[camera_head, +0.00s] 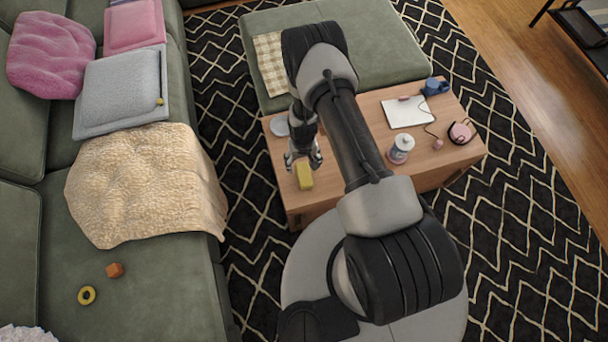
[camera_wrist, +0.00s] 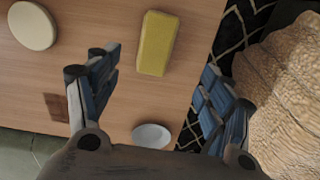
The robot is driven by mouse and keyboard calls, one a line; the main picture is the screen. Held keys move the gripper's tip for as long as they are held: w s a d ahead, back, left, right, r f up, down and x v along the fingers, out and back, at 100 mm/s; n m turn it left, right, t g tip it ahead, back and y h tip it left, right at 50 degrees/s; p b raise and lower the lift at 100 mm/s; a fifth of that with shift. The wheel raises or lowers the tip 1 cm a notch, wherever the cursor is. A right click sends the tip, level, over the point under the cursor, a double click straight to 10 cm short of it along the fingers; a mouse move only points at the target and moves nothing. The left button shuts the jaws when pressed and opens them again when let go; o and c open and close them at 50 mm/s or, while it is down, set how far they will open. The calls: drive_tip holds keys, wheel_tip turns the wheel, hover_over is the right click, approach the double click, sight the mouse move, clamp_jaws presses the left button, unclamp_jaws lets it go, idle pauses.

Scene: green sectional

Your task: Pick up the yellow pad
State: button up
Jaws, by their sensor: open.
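The yellow pad (camera_head: 304,176) is a small block lying on the near left part of the wooden coffee table (camera_head: 435,160). In the wrist view the yellow pad (camera_wrist: 158,43) lies on the table top, ahead of and roughly between my fingers, apart from both. My gripper (camera_head: 303,160) is over the table just behind the pad in the head view. In the wrist view my gripper (camera_wrist: 156,75) has its fingers wide apart with nothing between them.
On the table are a pale dish (camera_head: 280,126), a white-lidded jar (camera_head: 400,148), a notebook (camera_head: 407,112), a blue mug (camera_head: 433,87) and a pink item (camera_head: 460,132). A sofa with a beige blanket (camera_head: 145,187) stands left. The patterned rug (camera_head: 225,85) lies between.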

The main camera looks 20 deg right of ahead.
drive_tip(key=b, duration=0.2)
hover_over(304, 174)
drive_tip(key=f, duration=0.7)
drive_tip(key=shift+s+a+f, duration=0.2)
drive_tip(key=shift+s, duration=0.05)
drive_tip(key=shift+w+d+f+b, duration=0.15)
drive_tip(key=shift+f+b, duration=0.65)
drive_tip(key=shift+f, duration=0.6)
drive_tip(key=shift+w+d+f+b, duration=0.1)
drive_tip(key=shift+f+b, duration=0.7)
drive_tip(key=shift+f, duration=0.55)
drive_tip(key=shift+r, duration=0.1)
drive_tip(key=c, duration=1.1)
drive_tip(key=shift+o, duration=0.2)
drive_tip(key=shift+r, duration=0.1)
wheel_tip(304, 174, up, 20)
drive_tip(key=p, duration=0.7)
